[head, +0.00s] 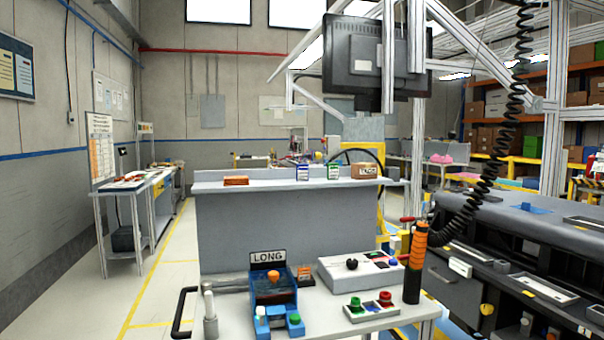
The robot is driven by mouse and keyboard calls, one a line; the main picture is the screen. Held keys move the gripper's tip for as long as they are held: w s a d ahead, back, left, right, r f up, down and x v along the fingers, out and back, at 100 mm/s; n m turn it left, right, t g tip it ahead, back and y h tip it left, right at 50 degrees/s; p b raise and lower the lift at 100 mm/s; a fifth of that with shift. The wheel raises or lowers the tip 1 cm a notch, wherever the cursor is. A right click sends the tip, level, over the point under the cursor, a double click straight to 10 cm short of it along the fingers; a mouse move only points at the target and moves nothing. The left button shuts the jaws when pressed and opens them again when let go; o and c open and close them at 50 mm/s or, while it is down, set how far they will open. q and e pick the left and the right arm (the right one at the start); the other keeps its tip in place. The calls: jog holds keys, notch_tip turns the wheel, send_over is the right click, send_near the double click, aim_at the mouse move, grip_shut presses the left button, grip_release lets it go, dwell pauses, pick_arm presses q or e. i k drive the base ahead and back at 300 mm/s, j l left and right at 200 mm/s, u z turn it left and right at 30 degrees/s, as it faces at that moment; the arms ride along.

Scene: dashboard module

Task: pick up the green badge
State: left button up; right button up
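The green badge (333,172) is a small white card with a green band. It stands upright on the raised grey shelf (225,186) at the back of the workstation, right of the middle. A similar blue badge (303,173) stands to its left, a small gap apart. Nothing covers the green badge. Neither of my grippers shows in the head view.
On the shelf are an orange-brown block (236,180) and a cardboard box (364,171). Below stand a blue fixture (272,290) labelled LONG, a control box (352,270) and a button tray (371,307).

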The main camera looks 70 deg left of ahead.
aim_at(333, 167)
jog(key=u, duration=1.95)
jog(key=i+l+z, duration=0.3)
jog(key=i+j, duration=0.05)
jog(key=i, duration=0.05)
